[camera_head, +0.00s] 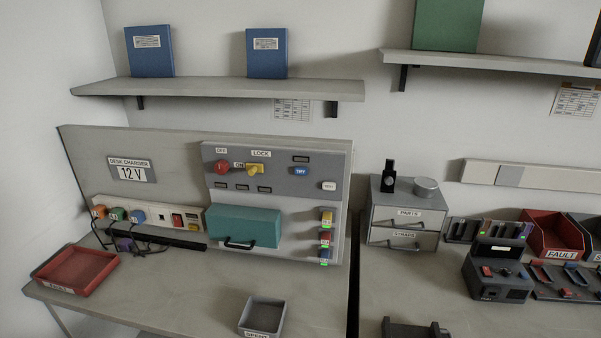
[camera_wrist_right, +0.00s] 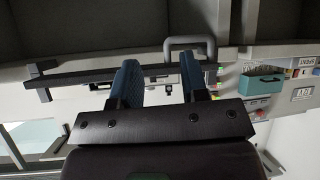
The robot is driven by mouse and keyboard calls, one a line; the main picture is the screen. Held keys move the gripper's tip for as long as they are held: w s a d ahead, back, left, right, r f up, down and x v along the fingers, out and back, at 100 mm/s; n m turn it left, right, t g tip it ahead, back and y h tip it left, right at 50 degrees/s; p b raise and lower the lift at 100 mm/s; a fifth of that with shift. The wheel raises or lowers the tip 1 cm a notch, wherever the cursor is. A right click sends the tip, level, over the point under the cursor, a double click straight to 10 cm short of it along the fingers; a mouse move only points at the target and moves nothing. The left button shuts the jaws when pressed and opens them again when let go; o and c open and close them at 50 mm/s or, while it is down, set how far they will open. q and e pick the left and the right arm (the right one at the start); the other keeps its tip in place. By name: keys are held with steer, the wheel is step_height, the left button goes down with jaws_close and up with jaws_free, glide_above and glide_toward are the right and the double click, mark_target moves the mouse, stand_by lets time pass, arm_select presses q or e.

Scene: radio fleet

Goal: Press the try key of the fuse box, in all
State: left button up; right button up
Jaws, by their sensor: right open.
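The grey fuse box (camera_head: 280,185) is mounted on the back panel of the left desk in the head view. Its blue key marked TRY (camera_head: 301,171) is on the upper right part. A red knob (camera_head: 222,166) under OFF and a yellow lever (camera_head: 255,169) under LOCK sit to its left. A small white button (camera_head: 329,186) is at lower right. A teal cover (camera_head: 245,226) with a black handle is below. Several fuses with green lights (camera_head: 325,238) line its lower right. My right gripper (camera_wrist_right: 160,58) is open and empty, apart from the box. My left gripper is out of view.
A red tray (camera_head: 76,272) and a small grey tray (camera_head: 263,317) stand on the left desk. The 12 V desk charger strip (camera_head: 150,213) with cables is left of the box. A drawer cabinet (camera_head: 404,213) stands right. Desk space in front of the box is clear.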

steer(key=shift+w+a+r, duration=0.1)
steer(key=shift+w+r, duration=0.3)
steer(key=shift+w, duration=0.1)
jaws_close()
steer(key=shift+w+r, duration=0.15)
steer(key=shift+w, duration=0.05)
steer(key=shift+s, duration=0.1)
steer(key=shift+s+f, duration=0.5)
steer(key=shift+w+r, duration=0.1)
steer(key=shift+w+r, duration=0.35)
steer(key=shift+w, duration=0.15)
